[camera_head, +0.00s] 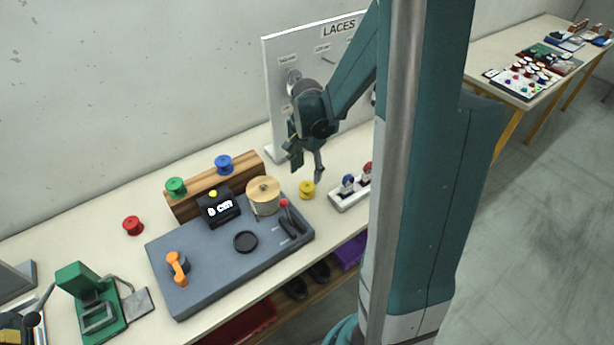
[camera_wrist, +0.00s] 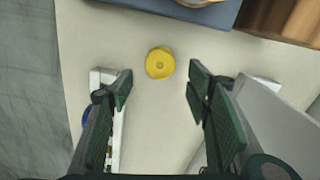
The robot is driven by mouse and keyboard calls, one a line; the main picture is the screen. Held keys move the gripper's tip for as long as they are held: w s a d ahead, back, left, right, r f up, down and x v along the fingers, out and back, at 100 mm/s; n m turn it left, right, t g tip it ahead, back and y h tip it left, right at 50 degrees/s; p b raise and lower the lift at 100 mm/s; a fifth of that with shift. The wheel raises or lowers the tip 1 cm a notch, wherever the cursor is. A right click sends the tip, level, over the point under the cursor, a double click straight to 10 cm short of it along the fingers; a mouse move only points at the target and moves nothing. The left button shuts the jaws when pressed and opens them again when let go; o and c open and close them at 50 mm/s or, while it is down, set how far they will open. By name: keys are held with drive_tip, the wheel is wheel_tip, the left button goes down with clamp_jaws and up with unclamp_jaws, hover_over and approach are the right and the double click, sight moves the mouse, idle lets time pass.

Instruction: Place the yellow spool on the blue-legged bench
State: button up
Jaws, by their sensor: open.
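The yellow spool (camera_head: 307,189) stands on the cream top of the near table (camera_head: 60,235), right of the round wooden drum. It also shows in the wrist view (camera_wrist: 160,63), just beyond and between my fingertips. My gripper (camera_head: 307,172) points down above the spool, open, with nothing between its fingers; both fingers show in the wrist view (camera_wrist: 160,82). A gap remains between fingers and spool. No blue legs show in the frames; the legs of the near table are hidden, and the far table (camera_head: 486,52) at the right has yellow legs.
A grey-blue machine base (camera_head: 205,285) with a wooden drum (camera_head: 263,195) is left of the spool. A white holder (camera_head: 345,203) with blue and red spools is right. A white LACES board (camera_head: 275,95) stands behind. Red (camera_head: 132,225), green and blue spools are farther left.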

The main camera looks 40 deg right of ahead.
drive_tip(key=shift+r, duration=1.6)
drive_tip(key=s+a+r+n+t, duration=0.3)
drive_tip(key=s+a+r+n, duration=0.4)
drive_tip(key=a, duration=0.4)
drive_tip(key=s+a+r+n+t, duration=0.4)
drive_tip(key=s+a+r+n, duration=0.3)
drive_tip(key=a+r, duration=0.4)
drive_tip(key=shift+r+n, duration=0.5)
drive_tip(key=shift+n, duration=0.4)
